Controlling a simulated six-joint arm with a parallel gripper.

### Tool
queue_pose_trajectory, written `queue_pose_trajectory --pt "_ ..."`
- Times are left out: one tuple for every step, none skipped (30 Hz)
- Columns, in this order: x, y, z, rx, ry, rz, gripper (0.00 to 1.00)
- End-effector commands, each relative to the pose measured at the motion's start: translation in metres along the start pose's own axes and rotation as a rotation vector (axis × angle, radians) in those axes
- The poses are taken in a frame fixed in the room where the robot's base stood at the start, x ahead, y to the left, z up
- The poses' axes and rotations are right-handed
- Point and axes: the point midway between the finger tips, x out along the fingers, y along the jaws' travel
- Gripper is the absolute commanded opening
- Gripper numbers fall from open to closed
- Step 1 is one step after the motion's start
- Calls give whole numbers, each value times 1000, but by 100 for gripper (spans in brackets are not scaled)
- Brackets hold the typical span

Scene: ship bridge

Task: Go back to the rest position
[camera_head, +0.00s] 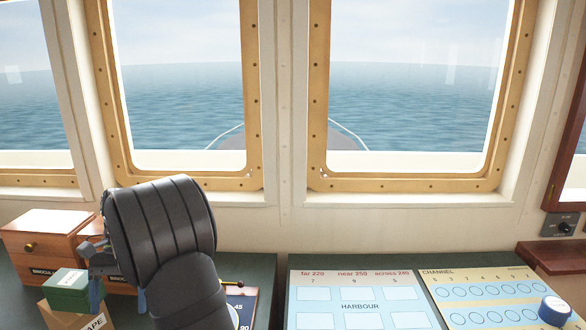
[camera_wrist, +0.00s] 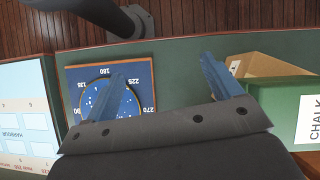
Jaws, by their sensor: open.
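My gripper (camera_head: 118,298) is at the lower left in the head view, in front of the wooden boxes and partly hidden by my dark arm. In the wrist view its two blue fingers (camera_wrist: 163,66) are spread apart with nothing between them. They are over the green counter (camera_wrist: 180,75), between a blue compass-dial board (camera_wrist: 142,103) and a green box labelled CHALK (camera_wrist: 284,100). The left finger overlaps the dial in that view; I cannot tell its height above it.
Wooden boxes (camera_head: 44,232), a green box (camera_head: 68,290) and a cardboard TAPE box (camera_head: 92,318) crowd the left. A HARBOUR board (camera_head: 358,292) and a CHANNEL board (camera_head: 480,276) lie at the right, with a blue round object (camera_head: 555,309) on the latter. Windows stand behind.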

Motion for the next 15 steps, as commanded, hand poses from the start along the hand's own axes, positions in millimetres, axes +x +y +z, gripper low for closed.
queue_pose_trajectory --pt "1 1 0 -35 21 24 83" --pt "1 2 0 -56 33 38 83" --pt "2 4 -1 -81 49 50 83" --pt "2 5 -2 -99 59 58 83" --pt "2 6 -2 -116 71 67 83" --pt "2 6 -3 -136 83 76 83" --pt "2 7 -3 -150 90 83 83" --pt "2 8 -3 -162 97 90 83" --pt "2 9 -3 -176 104 98 83" --pt "2 9 -4 -184 108 102 83" --pt "3 9 -4 -191 112 105 83" --pt "3 10 -4 -198 117 110 83" --pt "3 10 -4 -202 119 112 83" --pt "3 10 -5 -205 120 113 83" --pt "3 10 -5 -207 122 115 83"
